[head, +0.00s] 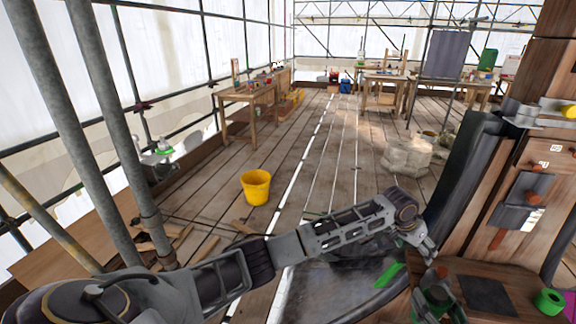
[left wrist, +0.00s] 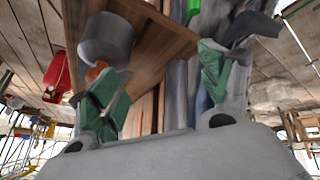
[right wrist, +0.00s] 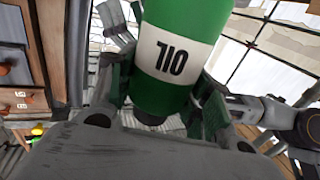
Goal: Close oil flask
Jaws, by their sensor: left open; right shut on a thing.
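The green oil flask (right wrist: 172,65) has a white label whose lettering appears upside down in the right wrist view. My right gripper (head: 434,298) is shut on it, with one finger on each side. A dark end of the flask shows low in that view, near the palm. In the head view the flask is hard to tell from the green finger pads. My left gripper (head: 420,243) is open and empty, a little above and left of the right one. Its two green-padded fingers stand apart in the left wrist view (left wrist: 160,85). I cannot make out a separate cap.
A wooden cabinet (head: 535,190) with knobs stands close on the right. A green tape roll (head: 549,301) lies on its ledge beside a dark plate (head: 487,295). A yellow bucket (head: 256,187) stands on the plank floor. The floor beyond it is mostly free.

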